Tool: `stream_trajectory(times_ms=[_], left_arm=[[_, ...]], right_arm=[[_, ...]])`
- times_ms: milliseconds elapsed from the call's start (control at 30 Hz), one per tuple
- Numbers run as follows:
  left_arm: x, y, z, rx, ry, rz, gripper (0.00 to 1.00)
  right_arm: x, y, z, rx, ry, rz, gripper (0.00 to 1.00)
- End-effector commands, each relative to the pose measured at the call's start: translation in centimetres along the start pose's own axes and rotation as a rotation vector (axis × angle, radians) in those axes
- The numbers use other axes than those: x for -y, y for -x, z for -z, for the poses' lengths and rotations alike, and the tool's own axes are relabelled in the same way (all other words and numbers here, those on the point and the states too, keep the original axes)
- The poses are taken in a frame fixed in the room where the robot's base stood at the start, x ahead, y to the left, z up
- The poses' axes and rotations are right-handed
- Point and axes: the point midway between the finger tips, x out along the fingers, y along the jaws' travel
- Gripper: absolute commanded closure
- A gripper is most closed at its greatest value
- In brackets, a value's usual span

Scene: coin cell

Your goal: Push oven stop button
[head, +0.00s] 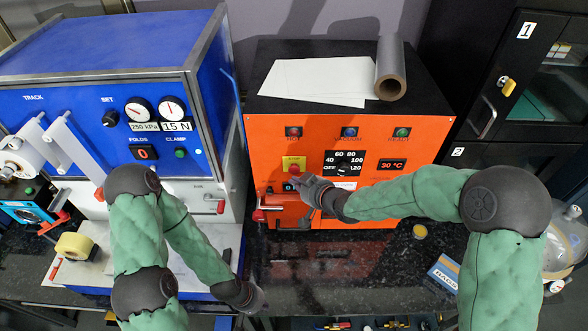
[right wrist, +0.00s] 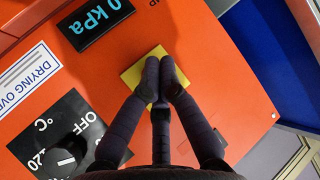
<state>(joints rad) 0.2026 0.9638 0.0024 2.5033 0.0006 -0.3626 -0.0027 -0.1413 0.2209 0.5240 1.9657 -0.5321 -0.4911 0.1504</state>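The orange oven (head: 262,140) stands at the back middle. Its stop button (head: 294,164) is red on a yellow plate, at the left of the front panel. My right gripper (head: 297,184) is just below the button in the head view. In the right wrist view, its fingertips (right wrist: 160,68) are together, with nothing seen between them. They lie over the yellow plate (right wrist: 133,76) and hide the red button; I cannot tell whether they touch it. My left gripper (head: 252,298) is low over the dark counter, away from the oven; its fingers are unclear.
A blue machine (head: 100,45) stands left of the oven. The oven's dial (head: 344,169) is right of the button, and a red handle (head: 270,201) is below left. Paper (head: 315,80) and a grey roll (head: 390,65) lie on top. A yellow-lidded jar (head: 420,231) stands on the counter.

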Motion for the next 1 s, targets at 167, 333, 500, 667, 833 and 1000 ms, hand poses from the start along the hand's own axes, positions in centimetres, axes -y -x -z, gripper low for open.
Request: stream_trajectory(times_ms=[167, 333, 500, 667, 833, 1000], left_arm=[[0.2, -0.5, 0.0, 0.0, 0.0, 0.0, 1.0], [0.3, -0.8, 0.0, 0.0, 0.0, 0.0, 1.0], [0.4, -1.1, 0.0, 0.0, 0.0, 0.0, 1.0], [0.5, -1.3, 0.0, 0.0, 0.0, 0.0, 1.0], [0.5, -1.3, 0.1, 0.0, 0.0, 0.0, 1.0], [0.5, -1.3, 0.1, 0.0, 0.0, 0.0, 1.0]], right_arm=[[0.8, 1.0, -0.8, -0.001, -0.001, 0.0, 1.0], [1.5, 2.0, -1.6, -0.001, 0.0, 0.0, 1.0], [2.3, 3.0, -2.2, -0.001, 0.0, 0.001, 1.0], [2.8, 3.8, -2.8, 0.0, 0.001, 0.0, 1.0], [2.9, 4.0, -2.9, 0.0, 0.0, 0.0, 1.0], [2.9, 4.0, -2.9, 0.0, 0.0, 0.0, 1.0]])
